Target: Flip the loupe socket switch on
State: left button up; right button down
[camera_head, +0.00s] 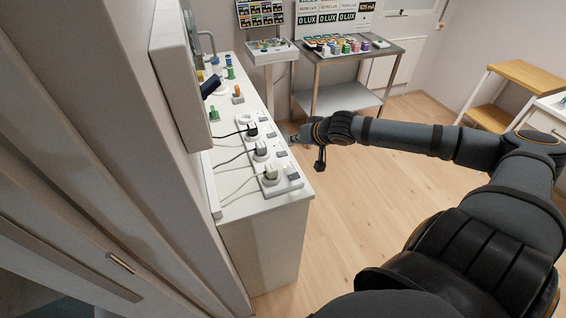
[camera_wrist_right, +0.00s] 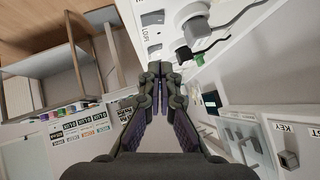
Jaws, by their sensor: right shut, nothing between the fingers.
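A white socket strip (camera_head: 287,184) lies along the right edge of the white counter in the head view. It has several round sockets with plugs and cords, and small grey switches (camera_head: 281,153) to their right. My right gripper (camera_head: 297,139) is shut and empty beside the strip's right side, close to the switches. In the right wrist view its fingertips (camera_wrist_right: 161,72) are together at the near edge of the strip (camera_wrist_right: 160,42). A switch (camera_wrist_right: 153,18) and a grey plug (camera_wrist_right: 195,30) show beyond them. Contact is unclear. My left gripper is out of view.
Green, orange and blue items (camera_head: 238,95) stand farther back on the counter (camera_head: 243,205). A wall cabinet (camera_head: 178,70) overhangs its left side. A metal table (camera_head: 345,55) with coloured items stands behind. The wooden floor (camera_head: 350,215) right of the counter is clear beneath my arm.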

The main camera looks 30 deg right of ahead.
aim_at(278, 152)
jog(key=shift+w+f+b, duration=0.35)
jog(key=shift+f+b, duration=0.35)
jog(key=shift+b, duration=0.05)
jog(key=shift+w, duration=0.25)
jog(key=shift+w+a+f+b, duration=0.15)
jog(key=shift+w+f+b, duration=0.35)
jog(key=shift+b, duration=0.55)
jog(key=shift+w, duration=0.35)
jog(key=f, duration=0.1)
jog(key=w+f, duration=0.1)
jog(key=a+f, duration=0.1)
jog(key=f, duration=0.1)
jog(key=shift+w, duration=0.25)
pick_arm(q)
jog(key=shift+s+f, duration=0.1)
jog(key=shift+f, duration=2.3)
pick_arm(e)
jog(key=shift+a+f, duration=0.2)
jog(key=shift+f, duration=0.35)
pick_arm(q)
jog(key=shift+p, duration=0.3)
pick_arm(e)
jog(key=shift+f, duration=0.1)
